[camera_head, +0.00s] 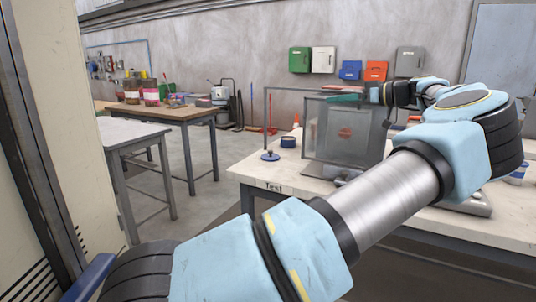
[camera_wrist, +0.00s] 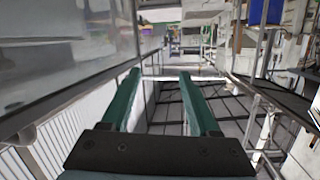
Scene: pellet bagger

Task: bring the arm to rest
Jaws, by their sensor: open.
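My gripper (camera_head: 343,98) is at the far end of my outstretched arm, over the white bench marked "Test". It points to the left, close to the top of a grey glass-fronted case. In the wrist view its two green fingers (camera_wrist: 160,76) are apart with nothing between them. My arm crosses the head view from the lower middle to the right and hides part of the bench.
The grey case (camera_head: 345,135) stands on the white bench (camera_head: 265,175). A wooden table (camera_head: 165,111) with jars and a grey table (camera_head: 130,131) stand left. Floor between is clear.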

